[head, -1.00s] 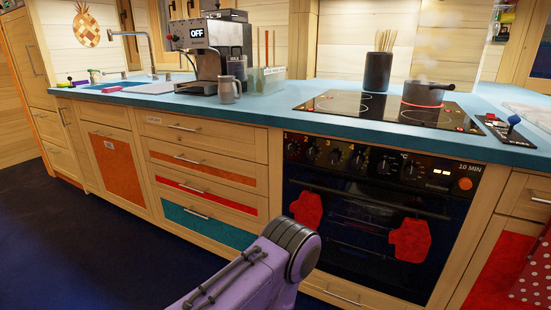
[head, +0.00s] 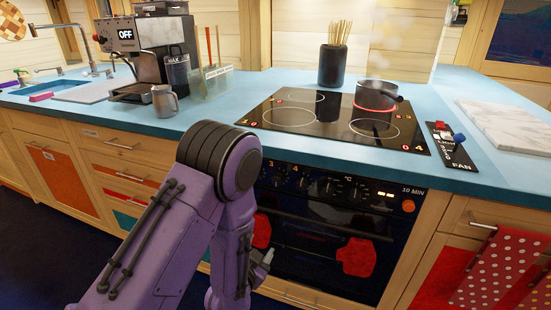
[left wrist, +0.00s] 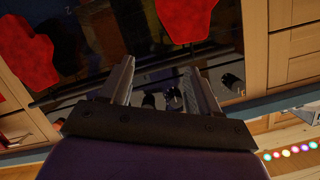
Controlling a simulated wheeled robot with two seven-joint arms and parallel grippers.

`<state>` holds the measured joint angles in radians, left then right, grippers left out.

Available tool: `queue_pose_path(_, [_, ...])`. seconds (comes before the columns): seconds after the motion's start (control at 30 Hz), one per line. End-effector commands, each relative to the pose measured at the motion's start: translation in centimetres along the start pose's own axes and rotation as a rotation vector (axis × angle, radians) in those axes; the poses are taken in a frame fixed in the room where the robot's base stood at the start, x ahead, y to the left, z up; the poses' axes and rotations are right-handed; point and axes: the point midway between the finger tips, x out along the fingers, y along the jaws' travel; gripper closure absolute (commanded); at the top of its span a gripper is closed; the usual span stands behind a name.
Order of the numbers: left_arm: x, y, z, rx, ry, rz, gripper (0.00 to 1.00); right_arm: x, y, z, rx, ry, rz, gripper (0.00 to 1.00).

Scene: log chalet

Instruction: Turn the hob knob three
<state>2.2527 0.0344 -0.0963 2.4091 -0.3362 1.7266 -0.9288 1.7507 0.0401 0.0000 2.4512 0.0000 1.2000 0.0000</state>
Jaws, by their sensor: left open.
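The oven's black control panel (head: 335,188) carries a row of dark knobs under the hob (head: 335,122). The knob marked 3 (head: 278,179) shows just right of my purple left arm, which hides the panel's left end. My left gripper (head: 262,262) is low in front of the oven door, below the knobs, apart from them. In the left wrist view its two fingers (left wrist: 160,84) are spread and empty. Several dark knobs (left wrist: 148,100) show in that view, between and beyond the fingers; their numbers are too dim to read. My right gripper is not in view.
A steaming pot (head: 376,94) stands on a glowing red ring. Red oven mitts (head: 356,257) hang on the oven door. A utensil holder (head: 332,65), a coffee machine (head: 160,55) and a mug (head: 164,101) stand on the blue worktop. A fan switch (head: 447,137) is at right.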

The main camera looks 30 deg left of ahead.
Motion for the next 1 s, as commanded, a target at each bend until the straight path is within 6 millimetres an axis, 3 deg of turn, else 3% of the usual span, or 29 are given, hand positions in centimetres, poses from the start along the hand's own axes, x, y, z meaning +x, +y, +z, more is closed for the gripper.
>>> queue_pose_path(0.03, [-0.1,-2.5,-5.3,0.057,0.090,-0.039,0.38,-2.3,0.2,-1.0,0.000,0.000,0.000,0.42])
queue_pose_path(0.1, [0.1,-4.3,-9.0,0.128,0.178,-0.088,0.38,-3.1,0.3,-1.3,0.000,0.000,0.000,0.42])
queue_pose_path(0.2, [0.2,-5.6,-11.4,0.180,0.238,-0.129,0.38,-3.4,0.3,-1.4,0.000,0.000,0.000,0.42])
queue_pose_path(0.33, [1.7,-5.9,-11.9,0.190,0.247,-0.139,0.38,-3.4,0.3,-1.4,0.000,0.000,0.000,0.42])
queue_pose_path(0.7, [9.0,-6.8,-13.6,0.189,0.242,-0.138,0.38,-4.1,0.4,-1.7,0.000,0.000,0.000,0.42])
queue_pose_path(1.0, [10.3,-6.9,-13.8,0.191,0.241,-0.136,0.38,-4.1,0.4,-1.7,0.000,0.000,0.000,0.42])
